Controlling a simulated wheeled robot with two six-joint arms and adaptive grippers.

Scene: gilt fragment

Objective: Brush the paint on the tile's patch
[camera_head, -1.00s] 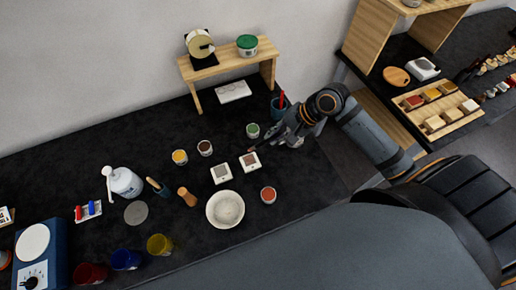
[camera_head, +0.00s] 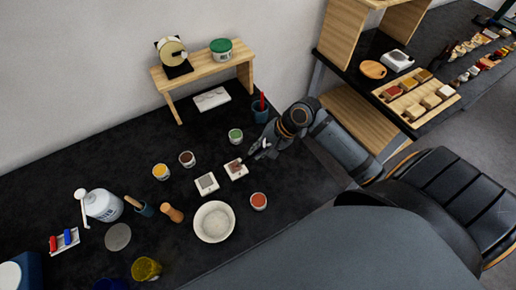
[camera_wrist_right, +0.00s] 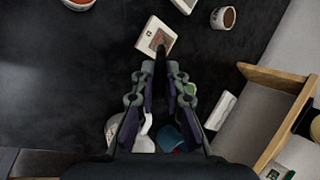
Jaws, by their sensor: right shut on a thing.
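Two small white tiles lie on the black bench. The one nearer my gripper, a tile with a brownish patch (camera_head: 236,169), also shows in the wrist view (camera_wrist_right: 147,34). The other tile has a grey patch (camera_head: 206,184). My right gripper (camera_head: 262,151) is to the right of and behind the brown-patched tile. It is shut on a thin dark tool, seemingly the brush (camera_wrist_right: 161,68), held between the fingers in the wrist view. The tool's far end overlaps the patch's lower edge there; I cannot tell whether it touches. My left gripper is not in view.
A green pot (camera_head: 235,136), a brown pot (camera_head: 187,159), a yellow pot (camera_head: 161,172) and a red-brown pot (camera_head: 258,201) surround the tiles. A white bowl (camera_head: 214,222) stands in front. A blue cup (camera_head: 260,112) and wooden shelf (camera_head: 207,70) are behind.

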